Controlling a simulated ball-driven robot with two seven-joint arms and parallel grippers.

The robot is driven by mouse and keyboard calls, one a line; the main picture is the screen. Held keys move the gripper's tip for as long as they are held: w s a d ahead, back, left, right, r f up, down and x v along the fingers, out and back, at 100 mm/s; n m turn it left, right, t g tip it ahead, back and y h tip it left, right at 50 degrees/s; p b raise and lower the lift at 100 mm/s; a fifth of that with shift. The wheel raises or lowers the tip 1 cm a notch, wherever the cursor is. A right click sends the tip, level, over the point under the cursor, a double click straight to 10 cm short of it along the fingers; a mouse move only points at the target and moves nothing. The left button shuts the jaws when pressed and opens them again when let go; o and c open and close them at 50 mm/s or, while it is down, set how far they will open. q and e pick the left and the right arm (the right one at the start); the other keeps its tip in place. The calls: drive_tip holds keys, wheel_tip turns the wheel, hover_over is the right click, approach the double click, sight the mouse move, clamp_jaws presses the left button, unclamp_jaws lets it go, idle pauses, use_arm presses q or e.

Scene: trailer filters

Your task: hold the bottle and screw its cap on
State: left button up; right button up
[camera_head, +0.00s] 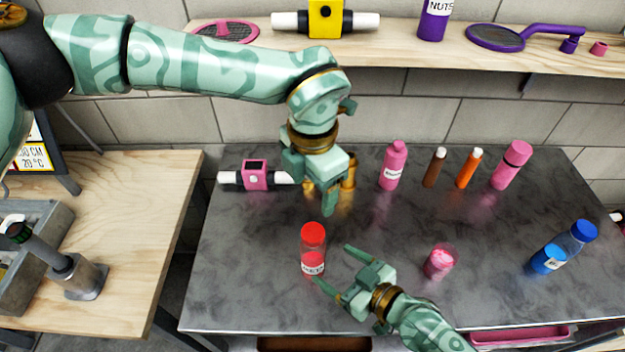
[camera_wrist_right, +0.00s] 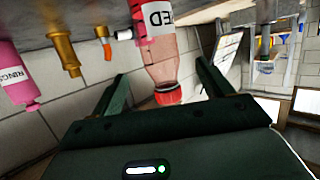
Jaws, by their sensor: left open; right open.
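A clear bottle with red contents (camera_head: 313,262) and a white label stands upright on the dark metal table. A red cap (camera_head: 313,233) sits on its top; I cannot tell how tight it is. In the right wrist view the bottle (camera_wrist_right: 165,66) shows inverted, with the red cap (camera_wrist_right: 168,95) ahead between the fingers. My right gripper (camera_head: 334,267) is open and empty, just right of the bottle, fingers pointing at it. My left gripper (camera_head: 318,203) is open and empty, pointing down above and behind the bottle.
Pink (camera_head: 393,170), brown (camera_head: 434,168) and orange (camera_head: 469,169) bottles stand at the back. A pink jar (camera_head: 440,262) is right of my right gripper; a blue bottle (camera_head: 564,248) is far right.

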drive_tip(key=v, duration=0.6)
idle(0.4)
